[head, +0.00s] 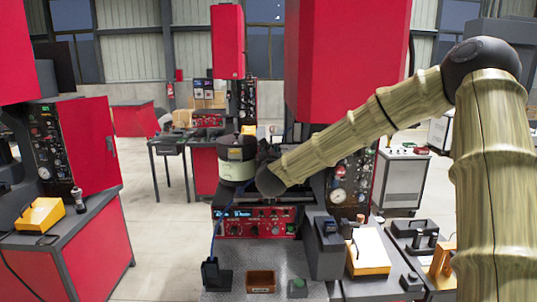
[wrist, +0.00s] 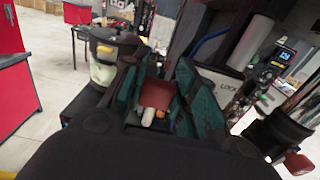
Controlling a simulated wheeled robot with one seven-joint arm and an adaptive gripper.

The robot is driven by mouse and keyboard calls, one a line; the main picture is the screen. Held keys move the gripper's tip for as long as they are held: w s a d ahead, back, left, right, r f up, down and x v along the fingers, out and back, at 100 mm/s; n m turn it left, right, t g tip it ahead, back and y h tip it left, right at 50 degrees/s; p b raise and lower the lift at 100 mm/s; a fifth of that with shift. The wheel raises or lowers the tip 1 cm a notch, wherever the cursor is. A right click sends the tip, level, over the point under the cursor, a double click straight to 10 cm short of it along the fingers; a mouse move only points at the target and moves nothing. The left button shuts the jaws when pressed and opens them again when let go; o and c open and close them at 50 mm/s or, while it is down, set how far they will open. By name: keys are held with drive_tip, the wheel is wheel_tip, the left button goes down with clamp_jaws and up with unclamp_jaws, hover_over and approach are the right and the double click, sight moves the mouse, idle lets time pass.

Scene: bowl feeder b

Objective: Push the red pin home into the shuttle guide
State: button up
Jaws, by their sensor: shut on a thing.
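In the wrist view my gripper (wrist: 160,88) has its two teal-padded fingers on either side of a dull red piece, which I take to be the red pin (wrist: 157,95). A pale rounded part (wrist: 148,116) shows just below the red piece. In the head view my wrist reaches the machine beside the bowl feeder (head: 237,160), and the arm hides the fingertips and the pin. The feeder also shows at the left of the wrist view (wrist: 104,66). I cannot make out the shuttle guide, or whether the pin touches it.
A red control panel (head: 257,224) sits below the feeder. On the metal bench are an orange-brown tray (head: 261,281), a dark stand (head: 215,274) and a green button box (head: 298,287). A pale cylinder (wrist: 250,42) and a red knob (wrist: 297,163) are right of the fingers.

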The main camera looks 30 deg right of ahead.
drive_tip(key=shift+s+a+b, duration=0.1)
drive_tip(key=shift+s+b, duration=0.05)
drive_tip(key=shift+b, duration=0.3)
drive_tip(key=shift+s+f+b, duration=0.1)
drive_tip(key=shift+f+b, duration=0.05)
drive_tip(key=shift+b, duration=0.15)
wheel_tip(320, 180, down, 2)
drive_tip(key=shift+f+b, duration=0.25)
drive_tip(key=shift+b, duration=1)
wheel_tip(320, 180, down, 3)
drive_tip(key=b, duration=0.3)
drive_tip(key=shift+r, duration=0.1)
drive_tip(key=shift+b, duration=0.6)
drive_tip(key=shift+a+f+b, duration=0.1)
drive_tip(key=shift+f+b, duration=0.45)
drive_tip(key=shift+b, duration=1.5)
idle(2.7)
